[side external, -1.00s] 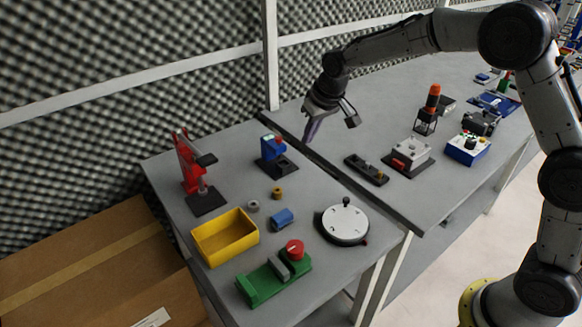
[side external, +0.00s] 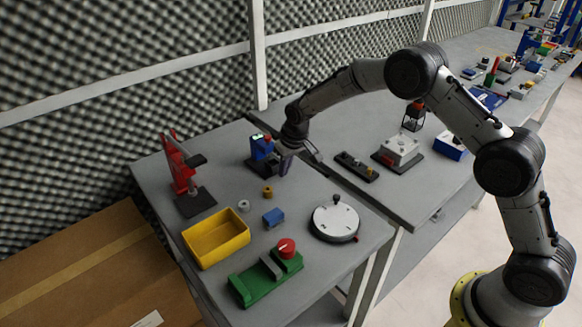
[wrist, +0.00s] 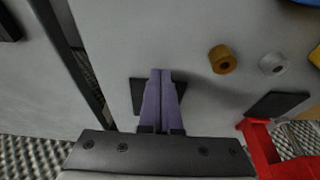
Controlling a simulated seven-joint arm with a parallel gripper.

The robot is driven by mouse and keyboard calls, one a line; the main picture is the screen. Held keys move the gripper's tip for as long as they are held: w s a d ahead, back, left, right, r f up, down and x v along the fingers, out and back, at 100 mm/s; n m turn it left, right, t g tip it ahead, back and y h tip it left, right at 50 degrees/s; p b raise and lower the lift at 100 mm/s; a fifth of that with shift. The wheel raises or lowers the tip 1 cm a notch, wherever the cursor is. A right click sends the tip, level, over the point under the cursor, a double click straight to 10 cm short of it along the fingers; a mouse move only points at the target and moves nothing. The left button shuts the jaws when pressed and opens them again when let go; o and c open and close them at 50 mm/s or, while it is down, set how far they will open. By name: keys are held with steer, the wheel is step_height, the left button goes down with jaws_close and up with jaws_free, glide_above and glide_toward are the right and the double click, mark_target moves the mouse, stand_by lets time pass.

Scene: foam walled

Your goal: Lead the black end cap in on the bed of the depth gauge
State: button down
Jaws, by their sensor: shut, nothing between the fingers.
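The blue gauge-like device (side external: 259,146), which I take for the depth gauge, stands on a black base near the back of the near table. My gripper (side external: 285,174) is shut and empty, pointing down just right of this device. In the wrist view the purple fingers (wrist: 161,72) are pressed together over a dark plate (wrist: 137,92), apparently the device's base. My gripper covers the rest of the device there. I cannot make out a separate black end cap; it may be hidden or too dark against the base.
A red press (side external: 178,165) stands left, a yellow bin (side external: 217,239) and green fixture (side external: 267,279) nearer. A round white-topped plate (side external: 335,221) stands right. Foam wall behind.

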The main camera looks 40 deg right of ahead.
mark_target(276, 168)
steer(key=shift+w, duration=0.85)
steer(key=shift+w, duration=1.3)
